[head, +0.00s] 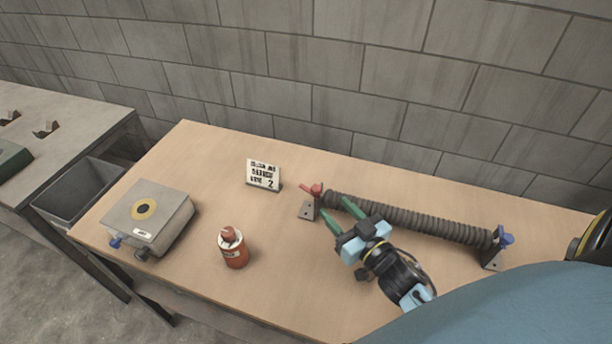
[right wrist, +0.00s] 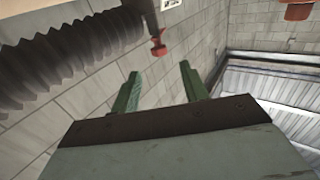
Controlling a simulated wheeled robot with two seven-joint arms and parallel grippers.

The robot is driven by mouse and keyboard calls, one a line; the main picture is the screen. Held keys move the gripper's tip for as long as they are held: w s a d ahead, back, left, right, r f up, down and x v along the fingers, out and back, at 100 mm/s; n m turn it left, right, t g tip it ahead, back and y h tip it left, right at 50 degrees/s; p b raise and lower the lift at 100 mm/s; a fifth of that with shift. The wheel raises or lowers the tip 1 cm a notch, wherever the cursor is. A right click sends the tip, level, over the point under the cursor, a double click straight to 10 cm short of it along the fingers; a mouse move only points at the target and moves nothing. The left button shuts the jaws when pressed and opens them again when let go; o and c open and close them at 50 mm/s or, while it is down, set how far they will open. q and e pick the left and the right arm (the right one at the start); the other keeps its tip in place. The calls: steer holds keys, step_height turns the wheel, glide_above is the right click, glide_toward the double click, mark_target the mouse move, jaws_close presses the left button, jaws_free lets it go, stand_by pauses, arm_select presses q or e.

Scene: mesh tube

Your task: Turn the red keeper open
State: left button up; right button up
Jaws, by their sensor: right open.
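The red keeper (head: 314,189) sits on top of the bracket at the left end of the ribbed mesh tube (head: 410,219). In the right wrist view the red keeper (right wrist: 158,46) shows beyond and between my fingertips, with the tube (right wrist: 60,55) at the left. My right gripper (head: 342,216) is open with green fingers, just right of the keeper and in front of the tube. It is apart from the keeper, with nothing between its fingers (right wrist: 160,82). A blue keeper (head: 504,239) is on the right end bracket. My left gripper is not in view.
A red bottle (head: 234,250) stands left of my right gripper. A grey box (head: 148,215) with a yellow ring is at the table's left. A small sign (head: 263,174) stands behind. The wooden table (head: 285,290) is clear at the front middle.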

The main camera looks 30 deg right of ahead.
mark_target(309, 191)
steer(key=w, duration=0.3)
steer(key=shift+w+a, duration=0.15)
steer(key=shift+w, duration=0.25)
steer(key=w, duration=0.6)
steer(key=shift+a, duration=0.15)
steer(key=shift+w, duration=0.5)
steer(key=shift+c, duration=0.5)
jaws_close()
steer(key=shift+a+r+n+y+p, duration=0.1)
steer(key=shift+n+y+p, duration=0.3)
steer(key=shift+y, duration=0.25)
steer(key=shift+a+r+n+y+p, duration=0.1)
steer(key=shift+n+y+p, duration=0.3)
steer(key=shift+y, duration=0.25)
steer(key=shift+a+f+n+g+y, duration=0.1)
steer(key=shift+n+g+y, duration=0.4)
steer(key=shift+n+y, duration=0.5)
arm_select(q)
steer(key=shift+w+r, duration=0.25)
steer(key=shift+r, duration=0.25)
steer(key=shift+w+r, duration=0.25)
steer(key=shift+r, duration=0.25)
arm_select(e)
steer(key=shift+a+f+n+g+y, duration=0.15)
steer(key=shift+n+g+y, duration=0.35)
steer(key=shift+y, duration=0.7)
